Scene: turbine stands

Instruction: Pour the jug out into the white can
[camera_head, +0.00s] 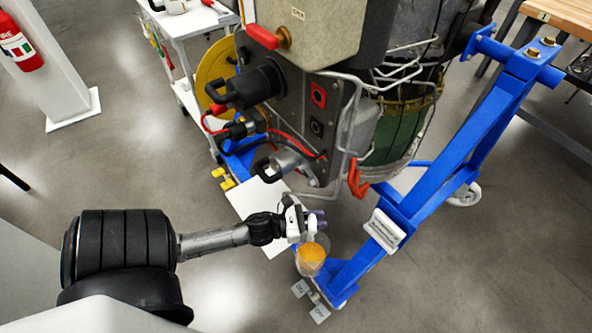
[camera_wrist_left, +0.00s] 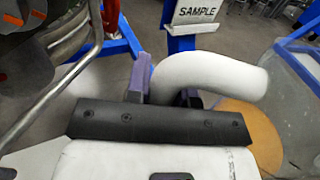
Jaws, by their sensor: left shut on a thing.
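The jug (camera_head: 311,258) is clear with orange contents, below and beside my left gripper in the head view. In the left wrist view its clear wall (camera_wrist_left: 298,100) is at the right and its thick white handle (camera_wrist_left: 235,72) curves toward my fingers. My left gripper (camera_head: 312,222) has purple fingertips and is shut on the jug's handle; it also shows in the left wrist view (camera_wrist_left: 165,88). Most of the grip is hidden. I cannot make out the white can for sure in either view. My right gripper is not in view.
A blue turbine stand (camera_head: 425,185) with a white plate (camera_head: 384,230) rises right of the jug. The turbine (camera_head: 330,110) hangs close above, with hoses and red levers. A white flat panel (camera_head: 252,205) lies low behind my gripper. Open floor (camera_head: 460,280) is at the lower right.

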